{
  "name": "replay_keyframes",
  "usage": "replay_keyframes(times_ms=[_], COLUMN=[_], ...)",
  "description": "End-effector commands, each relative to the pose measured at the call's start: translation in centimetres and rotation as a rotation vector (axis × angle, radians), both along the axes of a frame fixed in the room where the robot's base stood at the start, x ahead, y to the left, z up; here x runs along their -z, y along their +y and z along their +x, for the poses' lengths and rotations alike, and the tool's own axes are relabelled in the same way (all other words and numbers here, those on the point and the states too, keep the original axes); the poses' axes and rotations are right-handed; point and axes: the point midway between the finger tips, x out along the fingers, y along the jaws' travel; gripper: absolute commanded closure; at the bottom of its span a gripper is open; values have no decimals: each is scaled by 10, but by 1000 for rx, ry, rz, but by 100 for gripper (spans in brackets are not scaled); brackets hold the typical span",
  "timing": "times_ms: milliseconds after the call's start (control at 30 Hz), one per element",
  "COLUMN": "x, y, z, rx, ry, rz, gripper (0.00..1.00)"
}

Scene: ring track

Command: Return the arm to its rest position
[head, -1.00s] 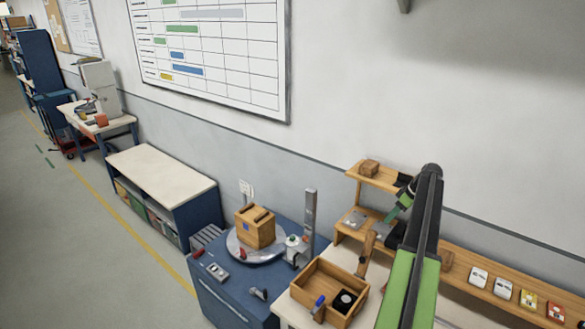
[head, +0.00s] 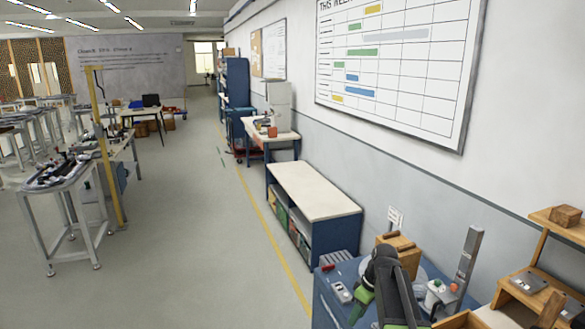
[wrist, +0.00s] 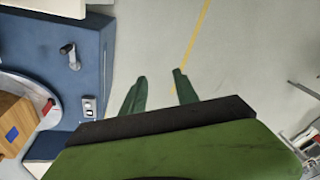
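My gripper (wrist: 159,74) shows in the wrist view with its two green fingers apart and nothing between them. It hangs over the grey floor, beside the edge of a blue cabinet (wrist: 88,40). My arm, dark with green parts, shows at the bottom right of the head view, in front of the blue cabinet (head: 325,300). It covers part of a wooden box (head: 408,256) on the cabinet. The fingertips are not clear in the head view.
A low bench with a white top (head: 312,188) stands along the wall beyond the cabinet. A wooden shelf (head: 545,262) is at the right edge. A metal stand (head: 60,185) is at left. The grey floor (head: 180,220) between is clear.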

Motion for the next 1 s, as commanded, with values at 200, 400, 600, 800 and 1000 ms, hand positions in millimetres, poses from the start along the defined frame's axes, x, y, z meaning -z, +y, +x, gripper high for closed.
replay_keyframes(times_ms=[200,400,600,800,1000], x=[50,44,44,45,45], y=[78,54,52,52,52], z=[-106,-139,-135,-134,-134], rx=[254,658,805,808,806], ry=[69,95,108,110,110], rz=[-139,-217,-215,-214,-214], gripper=[64,64,64,64,64])
